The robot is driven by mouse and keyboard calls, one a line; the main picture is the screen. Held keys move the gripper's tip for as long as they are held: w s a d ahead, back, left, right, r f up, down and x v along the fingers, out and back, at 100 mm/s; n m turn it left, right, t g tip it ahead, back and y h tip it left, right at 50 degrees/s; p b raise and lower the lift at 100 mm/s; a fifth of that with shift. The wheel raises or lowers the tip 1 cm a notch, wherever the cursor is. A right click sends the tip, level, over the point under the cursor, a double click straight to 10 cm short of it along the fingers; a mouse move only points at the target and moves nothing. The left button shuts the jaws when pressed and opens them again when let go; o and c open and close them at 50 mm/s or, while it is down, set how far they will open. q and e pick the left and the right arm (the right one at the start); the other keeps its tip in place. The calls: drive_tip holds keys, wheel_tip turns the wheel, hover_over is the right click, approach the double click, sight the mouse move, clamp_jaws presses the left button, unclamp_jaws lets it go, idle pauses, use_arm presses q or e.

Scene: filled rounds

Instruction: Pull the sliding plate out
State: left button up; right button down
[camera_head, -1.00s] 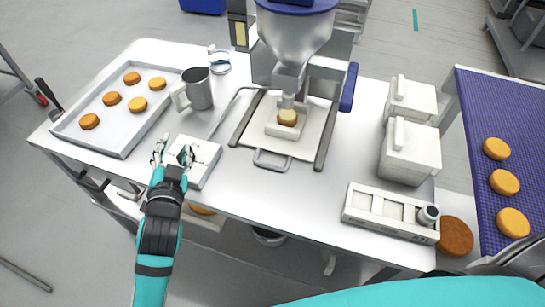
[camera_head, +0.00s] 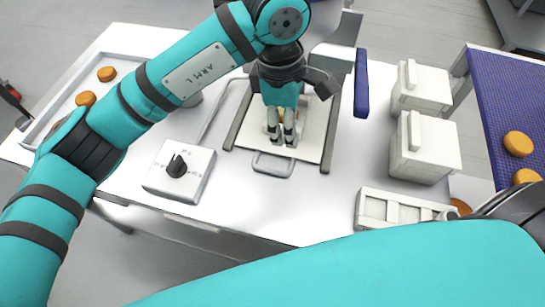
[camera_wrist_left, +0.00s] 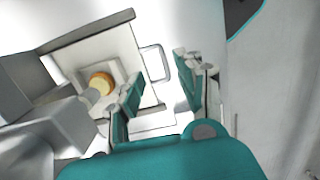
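The sliding plate (camera_head: 314,128) is a pale flat plate between two dark rails under the filling machine. Its grey loop handle (camera_head: 273,164) sticks out at the front edge. My left gripper (camera_head: 283,142) points down over the front part of the plate, just behind the handle in the head view. Its fingers are apart with nothing between them. In the left wrist view the fingers (camera_wrist_left: 160,92) show in front of the plate, with the handle (camera_wrist_left: 155,63) beyond them. A golden round (camera_wrist_left: 102,83) sits in a holder on the plate. My right gripper is not in view.
A control box with a black knob (camera_head: 177,166) stands left of the plate. White lidded containers (camera_head: 424,148) and a pale rack (camera_head: 395,208) stand to the right. A tray (camera_head: 48,108) of rounds lies far left. A blue conveyor (camera_head: 500,100) is at the right.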

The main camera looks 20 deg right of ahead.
sight(276, 171)
use_arm(q)
drive_tip(key=shift+t+y, duration=0.4)
drive_tip(key=shift+y, duration=0.1)
drive_tip(key=f, duration=0.5)
drive_tip(key=a+f+p, duration=0.1)
drive_tip(key=f, duration=0.5)
drive_tip(key=w+f+p, duration=0.1)
drive_tip(key=f, duration=0.5)
drive_tip(key=shift+w+a, duration=0.1)
drive_tip(key=shift+a, duration=0.1)
clamp_jaws()
